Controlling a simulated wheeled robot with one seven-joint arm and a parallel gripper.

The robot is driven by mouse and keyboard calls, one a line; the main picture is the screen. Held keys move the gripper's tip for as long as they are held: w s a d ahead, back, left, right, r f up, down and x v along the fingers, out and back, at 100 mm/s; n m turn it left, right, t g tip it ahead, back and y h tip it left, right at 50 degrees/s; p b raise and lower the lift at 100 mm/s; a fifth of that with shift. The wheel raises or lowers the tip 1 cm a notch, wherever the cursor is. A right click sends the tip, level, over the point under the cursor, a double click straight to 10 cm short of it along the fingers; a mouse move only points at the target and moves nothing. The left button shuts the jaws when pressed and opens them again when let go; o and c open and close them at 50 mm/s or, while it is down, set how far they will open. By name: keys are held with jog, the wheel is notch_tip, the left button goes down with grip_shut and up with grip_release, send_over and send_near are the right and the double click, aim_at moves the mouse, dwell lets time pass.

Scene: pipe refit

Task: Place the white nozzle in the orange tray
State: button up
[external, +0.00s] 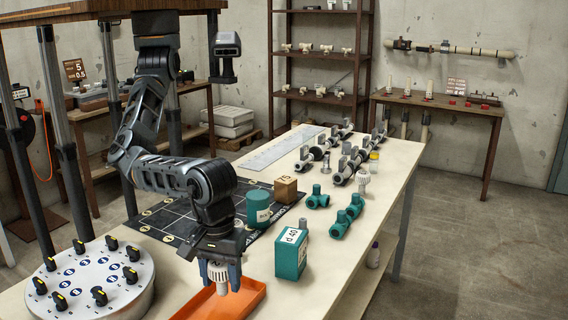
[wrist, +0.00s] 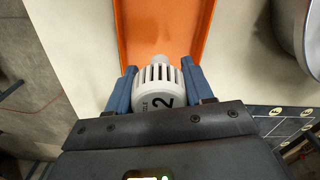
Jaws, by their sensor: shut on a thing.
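My gripper (external: 220,277) has blue fingers and is shut on the white nozzle (external: 218,274). In the wrist view the white nozzle (wrist: 158,90) sits between the two blue fingers of my gripper (wrist: 160,84); it has slots and a black "2" on its side. The orange tray (external: 245,297) lies on the near end of the table, below and beside the nozzle. The tray also shows in the wrist view (wrist: 165,25), behind the nozzle. I cannot tell how high the nozzle is above the tray floor.
A round white plate with black knobs (external: 95,280) stands left of the tray. A teal "d 40" box (external: 291,254) stands right of it.

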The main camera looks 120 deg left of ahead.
aim_at(223, 290)
jog(key=shift+f, duration=1.8)
jog(key=shift+f, duration=0.1)
jog(key=o, duration=1)
notch_tip(223, 290, up, 12)
jog(key=shift+r, duration=0.1)
